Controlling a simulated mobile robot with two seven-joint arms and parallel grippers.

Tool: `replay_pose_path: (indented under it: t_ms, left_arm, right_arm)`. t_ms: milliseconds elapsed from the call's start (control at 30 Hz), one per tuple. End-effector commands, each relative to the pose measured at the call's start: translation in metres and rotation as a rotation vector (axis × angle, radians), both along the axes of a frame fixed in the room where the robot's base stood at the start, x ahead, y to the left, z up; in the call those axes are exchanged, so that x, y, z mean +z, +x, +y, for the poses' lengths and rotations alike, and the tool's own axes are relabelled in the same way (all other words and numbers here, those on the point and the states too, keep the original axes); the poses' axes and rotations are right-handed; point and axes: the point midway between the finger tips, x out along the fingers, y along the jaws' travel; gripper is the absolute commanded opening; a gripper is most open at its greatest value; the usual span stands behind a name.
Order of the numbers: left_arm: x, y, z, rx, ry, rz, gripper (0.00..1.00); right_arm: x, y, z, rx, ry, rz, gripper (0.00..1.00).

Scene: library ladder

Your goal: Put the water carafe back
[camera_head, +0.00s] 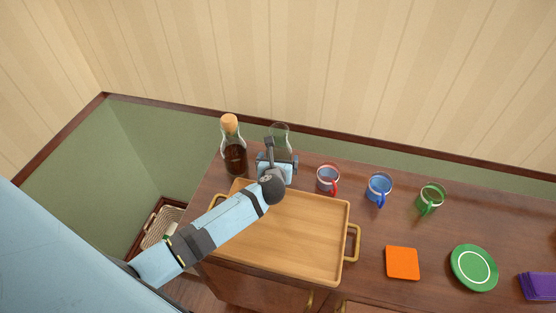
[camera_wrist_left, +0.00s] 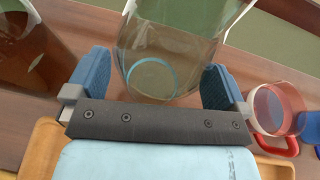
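The clear glass water carafe (camera_head: 281,136) stands upright at the back of the wooden counter, near the wall. It also shows in the left wrist view (camera_wrist_left: 160,60), with a pale blue ring near its base and its top cut off. My left gripper (camera_head: 277,160) is at the carafe's near side and hides its lower part in the head view. In the left wrist view, the gripper's blue fingers (camera_wrist_left: 157,82) are wide apart, one toward each side of the carafe. I cannot tell whether they touch it. My right gripper is not in view.
A corked dark bottle (camera_head: 235,155) stands left of the carafe. Red (camera_head: 328,179), blue (camera_head: 379,188) and green (camera_head: 431,197) mugs stand to the right. An empty wooden tray (camera_head: 295,245) lies in front, under my left arm. An orange square (camera_head: 402,263) and green plate (camera_head: 473,268) lie farther right.

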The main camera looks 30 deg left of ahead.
Motion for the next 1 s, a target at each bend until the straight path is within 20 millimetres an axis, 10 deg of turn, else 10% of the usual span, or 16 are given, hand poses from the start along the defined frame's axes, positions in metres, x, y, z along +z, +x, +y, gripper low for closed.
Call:
replay_pose_path:
  t_ms: [267,1000]
  left_arm:
    - [0.004,-0.005,-0.002,-0.001,-0.001,0.001,1.00]
    - [0.049,-0.102,-0.041,0.000,0.000,0.000,1.00]
  right_arm:
    - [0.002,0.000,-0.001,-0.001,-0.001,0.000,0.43]
    - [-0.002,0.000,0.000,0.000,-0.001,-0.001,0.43]
